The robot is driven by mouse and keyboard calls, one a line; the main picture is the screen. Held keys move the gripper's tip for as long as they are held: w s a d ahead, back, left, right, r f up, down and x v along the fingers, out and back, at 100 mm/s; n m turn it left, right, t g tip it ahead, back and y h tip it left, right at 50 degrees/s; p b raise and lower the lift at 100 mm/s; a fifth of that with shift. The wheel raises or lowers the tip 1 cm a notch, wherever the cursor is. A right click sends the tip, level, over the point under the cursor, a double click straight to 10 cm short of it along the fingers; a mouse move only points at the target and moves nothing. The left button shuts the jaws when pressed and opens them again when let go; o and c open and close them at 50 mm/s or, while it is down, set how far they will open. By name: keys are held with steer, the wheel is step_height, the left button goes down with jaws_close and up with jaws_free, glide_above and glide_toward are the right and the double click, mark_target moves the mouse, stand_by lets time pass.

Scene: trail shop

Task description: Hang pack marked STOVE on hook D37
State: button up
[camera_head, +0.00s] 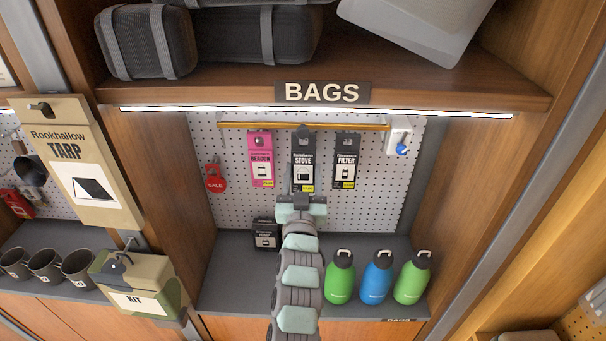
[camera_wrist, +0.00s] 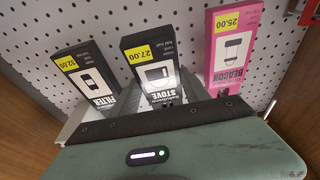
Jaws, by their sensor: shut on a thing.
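The black pack marked STOVE (camera_head: 303,160) is upright below the brass rail on the pegboard, between two other packs. No D37 label is readable in either view.
A pink BEACON pack (camera_head: 261,158) hangs close on the left and a black FILTER pack (camera_head: 346,160) close on the right. A small black PUMP box (camera_head: 266,235) and several bottles (camera_head: 376,278) stand on the shelf below. A red SALE tag (camera_head: 215,178) hangs further left.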

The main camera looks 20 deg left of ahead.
stand_by(0.3)
steer(key=o, duration=1.5)
